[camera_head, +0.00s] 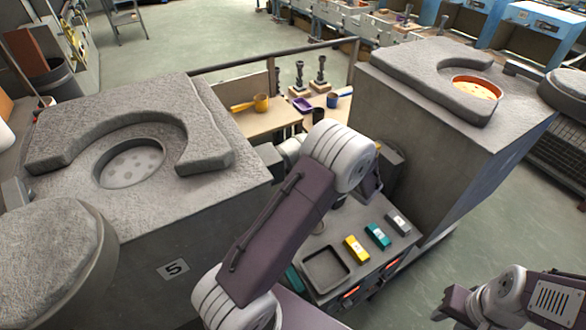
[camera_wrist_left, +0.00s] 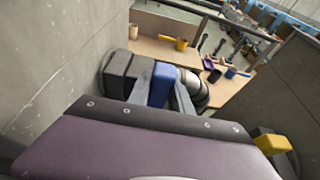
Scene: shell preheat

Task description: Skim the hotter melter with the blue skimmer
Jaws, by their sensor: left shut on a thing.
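The right melter (camera_head: 440,135) has a glowing orange melt (camera_head: 477,90) in its round opening. The left melter (camera_head: 215,215), marked 5, holds a dull grey melt (camera_head: 132,165). My left gripper (camera_wrist_left: 160,92) is shut on a blue handle (camera_wrist_left: 162,82) in the left wrist view, between the two melters. The handle stands between its grey fingers, and the skimmer's far end cannot be made out. In the head view my left arm hides this gripper and the blue handle. A yellow handle (camera_wrist_left: 272,144) shows at the right. My right arm enters at the lower right; its gripper is out of view.
A console with yellow (camera_head: 356,249), teal (camera_head: 377,236) and grey (camera_head: 397,222) blocks and an empty square tray (camera_head: 325,267) stands between the melters. A rail runs above the table.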

